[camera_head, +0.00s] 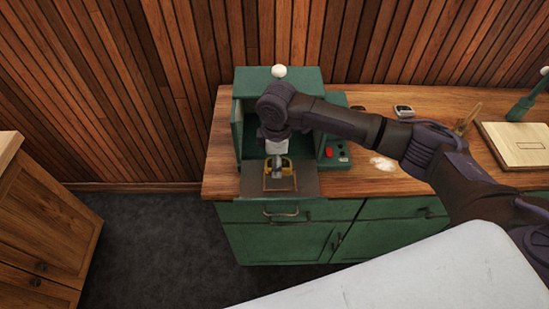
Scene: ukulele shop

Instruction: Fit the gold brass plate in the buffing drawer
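A green buffing machine (296,77) stands at the left end of the counter. Its grey drawer (308,180) is pulled out at the front, with a thin orange outline on its top. The gold brass plate (287,170) is over the drawer at the back of this outline; I cannot tell whether it rests there. My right gripper (277,170) points down right at the plate and hides part of it. Its fingers are too small and overlapped to show whether they grip the plate. My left gripper is not in view.
A control box with a red button (330,152) sits right of the machine. A whitish patch (383,163), a small grey device (403,111) and a pale wooden board (518,143) are on the wooden counter (225,180). A wooden cabinet (45,215) stands left.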

